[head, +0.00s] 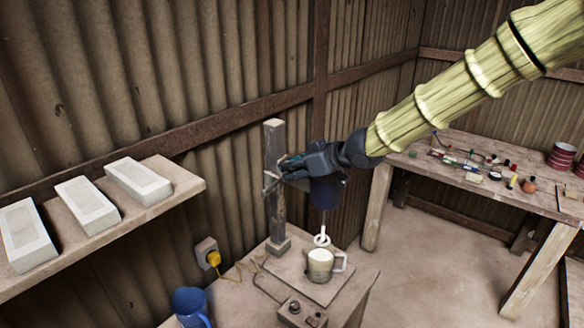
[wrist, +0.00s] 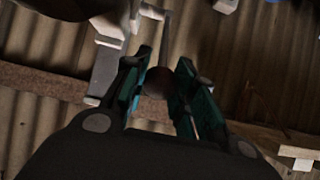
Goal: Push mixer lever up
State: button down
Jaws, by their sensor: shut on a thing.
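The mixer has a grey wooden post (head: 274,150) and a dark motor head (head: 328,194). A thin shaft with a pale ring (head: 321,239) hangs from the head, over a cream and grey mug (head: 320,268) on the base board. My gripper (head: 287,175) is at the post, just above the motor head. In the wrist view my gripper (wrist: 160,92) has its teal fingers closed around the dark round knob of the mixer lever (wrist: 155,83). A thin rod runs up from near the knob. In the head view the gripper mostly hides the lever.
A switch box (head: 300,312) and a blue jug (head: 190,306) stand at the bench front. A yellow plug sits in a wall socket (head: 206,250). A shelf (head: 185,185) with pale blocks is left. A cluttered wooden table (head: 400,165) is right. Corrugated walls stand close behind.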

jog(key=shift+r, duration=0.1)
jog(key=c, duration=1.4)
grip_release()
jog(key=shift+c, duration=0.2)
jog(key=shift+d, duration=0.1)
jog(key=v, duration=1.2)
jog(key=shift+w, duration=0.1)
